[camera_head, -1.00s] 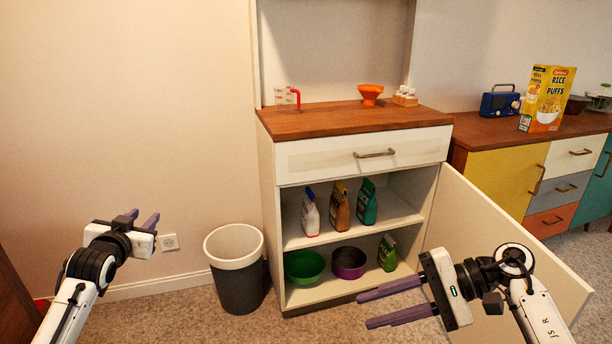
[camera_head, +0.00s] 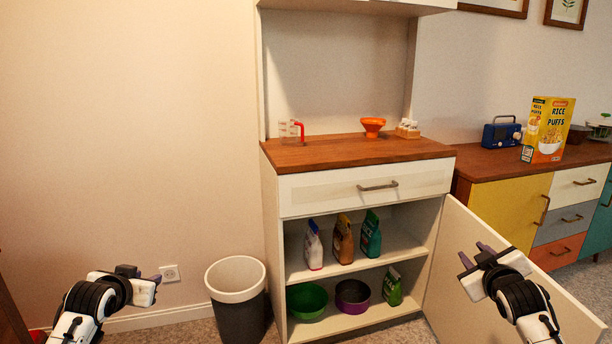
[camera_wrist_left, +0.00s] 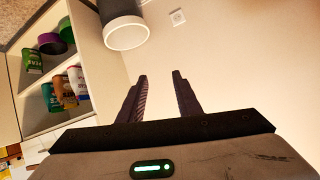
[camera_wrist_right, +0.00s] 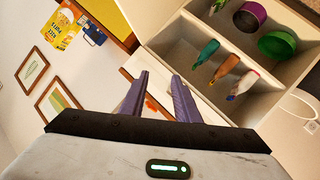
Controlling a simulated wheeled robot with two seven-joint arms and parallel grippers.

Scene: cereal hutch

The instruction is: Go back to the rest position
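My left gripper (camera_head: 150,278) is at the lower left of the head view, left of the bin. In the left wrist view its two fingers (camera_wrist_left: 160,95) stand apart with nothing between them. My right gripper (camera_head: 478,255) is at the lower right of the head view, in front of the open cabinet door (camera_head: 465,270). In the right wrist view its fingers (camera_wrist_right: 158,92) are apart and empty. The hutch (camera_head: 350,155) stands in the middle with its lower compartment open.
A bin (camera_head: 238,305) stands left of the hutch. Bags (camera_head: 343,240) and bowls (camera_head: 306,300) sit on the hutch shelves. A Rice Puffs box (camera_head: 548,130) and blue radio (camera_head: 501,133) stand on the right sideboard. The floor before the hutch looks clear.

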